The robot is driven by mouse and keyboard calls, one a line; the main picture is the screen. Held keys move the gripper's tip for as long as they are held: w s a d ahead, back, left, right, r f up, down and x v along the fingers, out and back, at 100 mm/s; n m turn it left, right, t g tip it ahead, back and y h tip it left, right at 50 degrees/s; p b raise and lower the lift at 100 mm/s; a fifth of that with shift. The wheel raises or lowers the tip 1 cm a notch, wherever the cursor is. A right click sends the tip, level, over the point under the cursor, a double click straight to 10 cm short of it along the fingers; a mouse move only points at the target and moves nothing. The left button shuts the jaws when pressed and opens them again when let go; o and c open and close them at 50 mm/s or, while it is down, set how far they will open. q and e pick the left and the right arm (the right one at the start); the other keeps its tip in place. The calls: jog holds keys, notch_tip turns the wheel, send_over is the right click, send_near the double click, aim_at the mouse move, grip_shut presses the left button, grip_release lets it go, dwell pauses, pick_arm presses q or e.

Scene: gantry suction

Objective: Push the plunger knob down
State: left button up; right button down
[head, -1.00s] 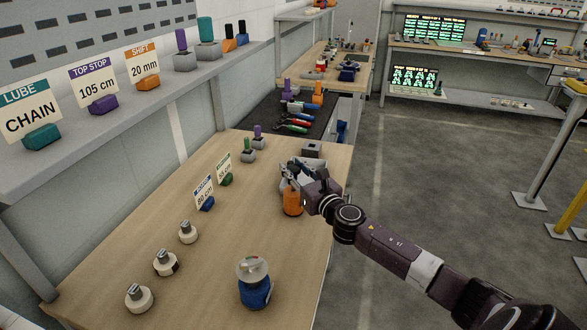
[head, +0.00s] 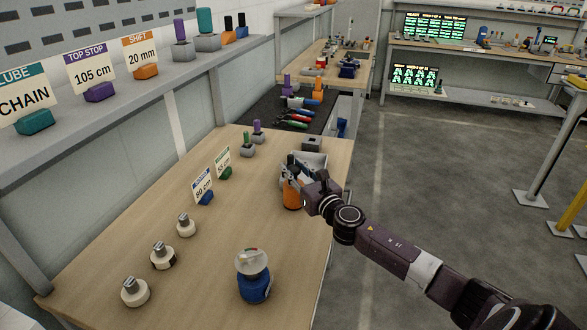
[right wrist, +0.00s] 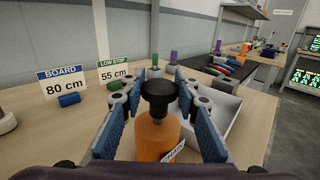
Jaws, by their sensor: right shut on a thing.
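The black plunger knob (right wrist: 158,90) stands on a short dark stem on top of an upright orange cylinder (right wrist: 157,142). In the head view the knob (head: 291,160) shows above the orange body (head: 291,197) near the table's right edge. My right gripper (head: 298,178) reaches it from the right. In the right wrist view the blue-padded fingers of my right gripper (right wrist: 165,74) lie on both sides of the knob, shut on it. The exact contact is hard to see. A label on the cylinder's front is partly hidden. My left gripper is out of view.
A grey-white bin (head: 318,160) stands close behind the cylinder. Signs reading 80 cm (head: 203,187) and 55 cm (head: 223,162) stand to the left. A blue-based device (head: 254,285) and several pale knobs are nearer. The table's middle is clear.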

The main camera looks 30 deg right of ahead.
jog(key=c, duration=1.4)
grip_release()
jog(key=shift+f, duration=0.35)
jog(key=shift+c, duration=0.2)
jog(key=shift+r, duration=0.15)
jog(key=shift+s, duration=0.5)
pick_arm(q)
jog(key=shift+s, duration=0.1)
pick_arm(e)
jog(key=s+a, duration=0.1)
jog(key=s, duration=1)
